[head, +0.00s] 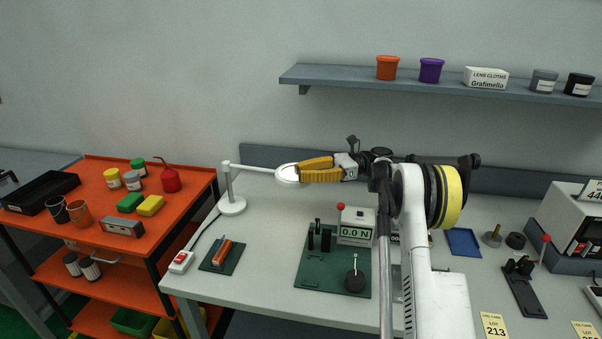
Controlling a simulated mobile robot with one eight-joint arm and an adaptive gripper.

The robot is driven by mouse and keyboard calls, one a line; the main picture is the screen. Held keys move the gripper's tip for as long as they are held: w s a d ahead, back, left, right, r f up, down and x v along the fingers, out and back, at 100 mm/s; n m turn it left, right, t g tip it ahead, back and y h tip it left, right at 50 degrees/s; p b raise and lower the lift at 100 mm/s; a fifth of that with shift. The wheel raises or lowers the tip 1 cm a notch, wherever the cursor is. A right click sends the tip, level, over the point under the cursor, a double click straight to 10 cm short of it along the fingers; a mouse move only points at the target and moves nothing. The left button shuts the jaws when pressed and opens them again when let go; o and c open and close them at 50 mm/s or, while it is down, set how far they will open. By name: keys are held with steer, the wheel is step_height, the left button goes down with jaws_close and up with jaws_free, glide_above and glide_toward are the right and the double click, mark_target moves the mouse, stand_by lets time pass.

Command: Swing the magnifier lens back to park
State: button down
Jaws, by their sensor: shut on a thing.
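The magnifier has a white stand with a round base (232,206) at the left back of the grey bench. Its thin white arm (258,169) reaches right from the post to a round white lens head (288,174). My gripper (302,170), with yellow fingers, comes from the right and is shut at the lens head's right edge. The fingers cover part of that edge. The lens hangs above the bench, left of the green tester plate. No marked park spot can be made out.
A power switch box (181,262) sits at the bench's left edge. An orange cart (100,226) with jars stands left. A wall shelf (440,86) hangs above right.

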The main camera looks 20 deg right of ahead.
steer(key=shift+d, duration=0.1)
steer(key=c, duration=1.5)
jaws_free()
steer(key=shift+w, duration=0.1)
steer(key=shift+o, duration=1.1)
steer(key=shift+d, duration=0.15)
step_height(320, 180, up, 10)
steer(key=shift+r, duration=0.1)
